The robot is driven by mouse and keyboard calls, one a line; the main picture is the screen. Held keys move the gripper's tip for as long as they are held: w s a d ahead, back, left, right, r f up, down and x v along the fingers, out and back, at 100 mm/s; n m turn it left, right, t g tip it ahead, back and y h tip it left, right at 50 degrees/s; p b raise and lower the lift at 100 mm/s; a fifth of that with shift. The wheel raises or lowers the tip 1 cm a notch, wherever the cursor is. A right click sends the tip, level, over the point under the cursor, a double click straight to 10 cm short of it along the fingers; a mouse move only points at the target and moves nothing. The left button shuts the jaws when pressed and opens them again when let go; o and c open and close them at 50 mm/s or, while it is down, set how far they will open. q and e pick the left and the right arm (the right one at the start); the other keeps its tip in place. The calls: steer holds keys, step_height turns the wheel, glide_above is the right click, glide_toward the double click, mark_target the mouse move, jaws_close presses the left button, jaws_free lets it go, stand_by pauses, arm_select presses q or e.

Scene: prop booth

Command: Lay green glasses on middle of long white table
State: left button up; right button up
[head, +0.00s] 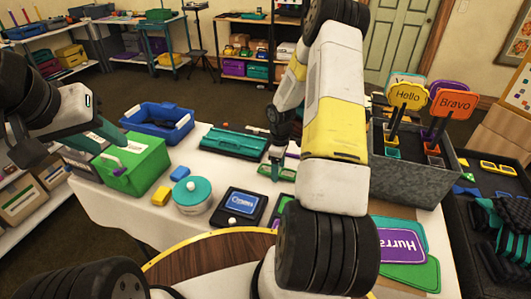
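The white table (95,203) runs across the middle of the head view. A small green item (264,171), possibly the green glasses, shows low at the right gripper's tip; I cannot tell whether it is held or lies on the table. My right gripper (277,160) points down over the table's middle, small and partly behind my own arm; its finger opening is unclear. My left gripper (105,134) is at the left, above the green toolbox (136,165). Its fingers blend with the boxes behind, so its opening is unclear.
A blue tray (158,122), a teal case (235,142), a round teal-lidded tin (193,192) and a dark framed sign (242,204) occupy the table. A grey bin (420,178) with sign props stands at right. Purple and green signs (408,268) lie at the front right.

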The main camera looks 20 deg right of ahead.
steer(key=s+a+r+m+t, duration=0.1)
steer(key=s+a+r, duration=0.1)
steer(key=r, duration=0.8)
steer(key=s+a+r+m+t, duration=0.1)
steer(key=s+a+r+m, duration=0.15)
steer(key=r, duration=0.75)
steer(key=s+a+r+m+t, duration=0.1)
steer(key=s+r, duration=0.1)
steer(key=r, duration=0.8)
steer(key=s+a+r+m+t+y, duration=0.1)
steer(key=s+a+r, duration=0.3)
steer(key=s, duration=0.4)
steer(key=s+a+r+m+t+y, duration=0.1)
steer(key=s+a+r+m, duration=0.3)
steer(key=s, duration=0.5)
steer(key=shift+a+r+t, duration=0.15)
steer(key=shift+r+t, duration=0.45)
steer(key=shift+r, duration=0.25)
steer(key=shift+m, duration=0.25)
